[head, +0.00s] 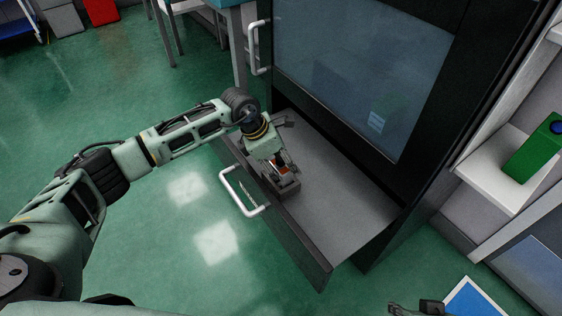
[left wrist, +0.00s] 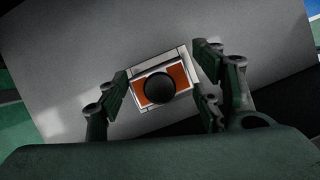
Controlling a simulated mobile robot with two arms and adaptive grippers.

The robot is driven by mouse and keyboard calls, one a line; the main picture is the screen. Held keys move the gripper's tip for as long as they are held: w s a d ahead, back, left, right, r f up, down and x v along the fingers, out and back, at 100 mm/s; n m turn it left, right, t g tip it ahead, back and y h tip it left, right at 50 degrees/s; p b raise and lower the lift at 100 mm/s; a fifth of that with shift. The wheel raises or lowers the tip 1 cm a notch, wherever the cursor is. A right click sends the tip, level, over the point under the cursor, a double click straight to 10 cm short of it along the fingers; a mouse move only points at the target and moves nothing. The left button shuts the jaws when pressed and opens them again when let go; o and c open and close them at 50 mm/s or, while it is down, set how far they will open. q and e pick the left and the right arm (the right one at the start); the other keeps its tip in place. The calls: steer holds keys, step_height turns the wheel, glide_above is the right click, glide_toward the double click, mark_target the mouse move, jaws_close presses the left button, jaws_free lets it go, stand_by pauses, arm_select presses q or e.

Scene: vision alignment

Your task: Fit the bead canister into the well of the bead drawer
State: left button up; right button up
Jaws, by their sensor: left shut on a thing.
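The bead drawer (head: 340,208) is pulled out of the dark cabinet, with a flat grey floor. My left gripper (head: 282,166) reaches down into it near its front-left part. It is shut on the bead canister (left wrist: 180,77), which has an orange top and a round black knob. A little of the canister's orange shows below the fingers in the head view (head: 284,170). A grey block (head: 289,188), seemingly the well, stands on the drawer floor under the gripper. A pale rim (left wrist: 177,51) surrounds the canister in the wrist view. How deep the canister sits cannot be told. My right gripper (head: 427,306) shows only partly at the bottom edge.
The drawer front has a white handle (head: 241,190). The cabinet's glass door (head: 360,70) rises behind the drawer. A white shelf (head: 490,170) with a green box (head: 534,152) is at the right. The drawer floor right of the gripper is clear.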

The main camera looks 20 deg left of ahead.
arm_select(q)
steer(key=shift+f, duration=0.15)
arm_select(e)
steer(key=shift+w+f, duration=0.1)
steer(key=shift+w, duration=0.1)
arm_select(q)
steer(key=shift+f, duration=0.2)
arm_select(e)
steer(key=shift+w+a+t, duration=0.15)
steer(key=shift+w+t, duration=0.15)
arm_select(q)
steer(key=shift+f+b, duration=0.3)
steer(key=shift+b, duration=0.2)
arm_select(e)
steer(key=shift+w+a, duration=0.15)
steer(key=shift+w, duration=0.35)
arm_select(q)
steer(key=o, duration=1.5)
steer(key=shift+o, duration=0.2)
steer(key=v, duration=1.2)
arm_select(e)
steer(key=shift+s, duration=0.1)
